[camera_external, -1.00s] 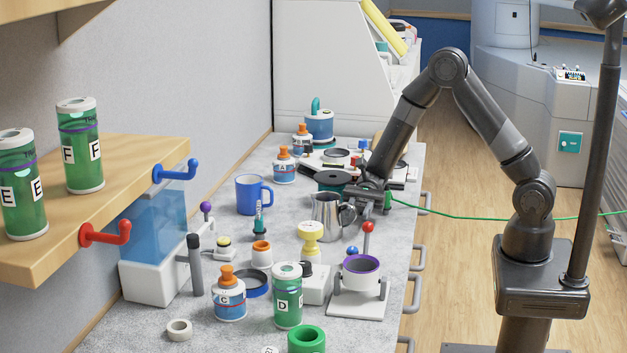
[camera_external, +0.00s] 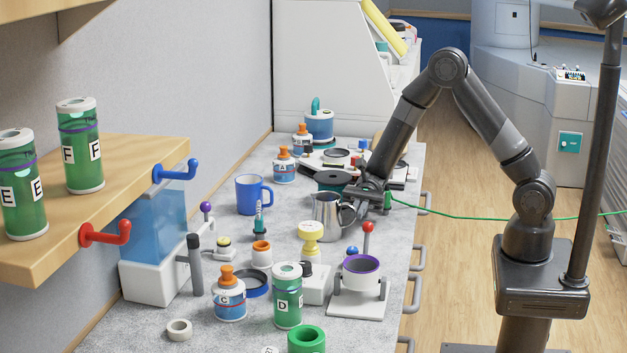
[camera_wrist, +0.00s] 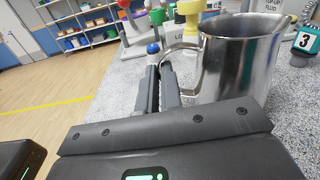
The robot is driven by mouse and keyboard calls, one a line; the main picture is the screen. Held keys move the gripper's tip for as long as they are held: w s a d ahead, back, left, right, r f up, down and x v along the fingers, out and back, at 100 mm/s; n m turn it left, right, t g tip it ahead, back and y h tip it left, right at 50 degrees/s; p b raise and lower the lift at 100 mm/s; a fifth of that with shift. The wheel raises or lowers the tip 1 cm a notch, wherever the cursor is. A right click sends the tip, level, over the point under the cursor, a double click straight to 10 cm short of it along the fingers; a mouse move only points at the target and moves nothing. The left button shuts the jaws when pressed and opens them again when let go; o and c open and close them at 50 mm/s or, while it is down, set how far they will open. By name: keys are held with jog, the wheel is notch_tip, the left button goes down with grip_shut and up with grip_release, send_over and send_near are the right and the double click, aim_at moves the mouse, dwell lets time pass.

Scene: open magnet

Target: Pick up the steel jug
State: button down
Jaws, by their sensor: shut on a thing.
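The steel jug (camera_external: 328,215) stands upright on the grey speckled bench, with its handle toward the right. In the wrist view the jug (camera_wrist: 240,62) fills the upper right, and its handle curves toward my fingers. My gripper (camera_external: 355,207) is at the jug's right side, at handle height. In the wrist view my gripper (camera_wrist: 168,72) has its two dark fingers close together, shut on the jug's handle. The jug's base appears to rest on the bench; the exact contact of the fingers is partly hidden.
A blue mug (camera_external: 249,195) stands left of the jug. A yellow knobbed piece (camera_external: 310,238) and a purple-rimmed cup on a stand (camera_external: 361,273) are in front. A dark green spool (camera_external: 332,178) is close behind. A green cable (camera_external: 470,217) runs right from near my gripper.

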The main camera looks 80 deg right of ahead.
jog(key=shift+r, duration=0.2)
dwell(0.3)
jog(key=shift+r, duration=1.15)
jog(key=s+d+r, duration=0.3)
jog(key=d+r, duration=0.5)
jog(key=d, duration=0.3)
jog(key=shift+r, duration=0.15)
jog(key=shift+s+d, duration=0.1)
jog(key=shift+s, duration=0.05)
dwell(1.5)
